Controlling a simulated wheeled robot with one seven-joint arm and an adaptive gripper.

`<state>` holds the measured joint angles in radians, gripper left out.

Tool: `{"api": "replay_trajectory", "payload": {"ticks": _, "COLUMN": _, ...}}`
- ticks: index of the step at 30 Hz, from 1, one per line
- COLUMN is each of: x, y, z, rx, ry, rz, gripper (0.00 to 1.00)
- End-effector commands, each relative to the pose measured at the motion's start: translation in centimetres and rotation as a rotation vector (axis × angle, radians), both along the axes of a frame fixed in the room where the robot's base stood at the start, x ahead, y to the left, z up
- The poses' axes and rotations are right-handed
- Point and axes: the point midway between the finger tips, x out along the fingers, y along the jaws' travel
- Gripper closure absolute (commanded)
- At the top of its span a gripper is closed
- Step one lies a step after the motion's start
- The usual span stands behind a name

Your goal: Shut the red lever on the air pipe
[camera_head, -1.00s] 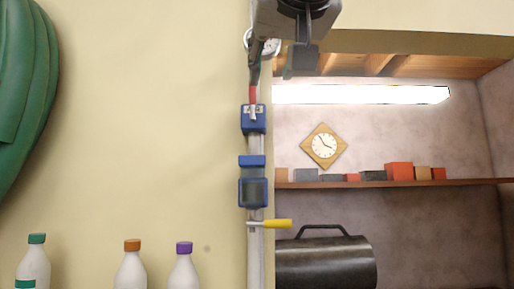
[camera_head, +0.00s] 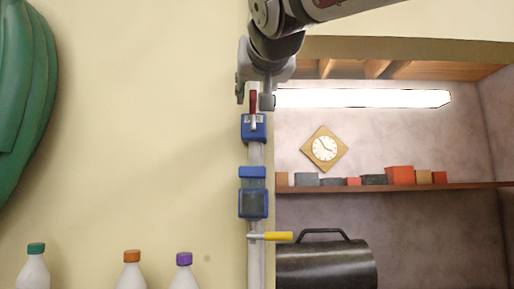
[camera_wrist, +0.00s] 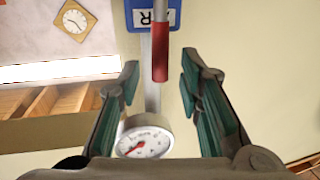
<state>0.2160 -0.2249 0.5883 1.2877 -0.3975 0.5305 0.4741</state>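The red lever (camera_head: 253,102) stands upright along the pale air pipe (camera_head: 255,155), above a blue valve block (camera_head: 253,128). In the wrist view the red lever (camera_wrist: 160,52) lies along the pipe, between my fingers. My gripper (camera_head: 254,96) points down from above, with one finger on each side of the lever and pipe. It is open in the wrist view (camera_wrist: 159,70), with clear gaps between the green finger pads and the lever. I see no contact. The blue block (camera_wrist: 153,14) with a lettered label shows just past the lever.
A round pressure gauge (camera_wrist: 145,141) sits on the pipe between my finger bases. Lower on the pipe are a blue filter unit (camera_head: 253,196) and a yellow lever (camera_head: 277,236) sticking out right. A shelf (camera_head: 400,187) with small boxes is in the alcove; bottles (camera_head: 132,270) stand lower left.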

Motion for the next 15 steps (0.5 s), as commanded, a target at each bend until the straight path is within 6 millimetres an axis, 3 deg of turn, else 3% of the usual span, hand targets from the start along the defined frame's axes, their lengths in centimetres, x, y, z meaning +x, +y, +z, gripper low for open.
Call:
{"api": "replay_trajectory", "payload": {"ticks": 6, "x": 1.8, "y": 0.3, "z": 0.0, "rx": 0.001, "ry": 0.000, "rz": 0.000, "gripper": 0.67}}
{"api": "replay_trajectory", "payload": {"ticks": 15, "x": 2.1, "y": 0.4, "z": 0.0, "rx": -0.001, "ry": 0.000, "rz": 0.000, "gripper": 0.67}}
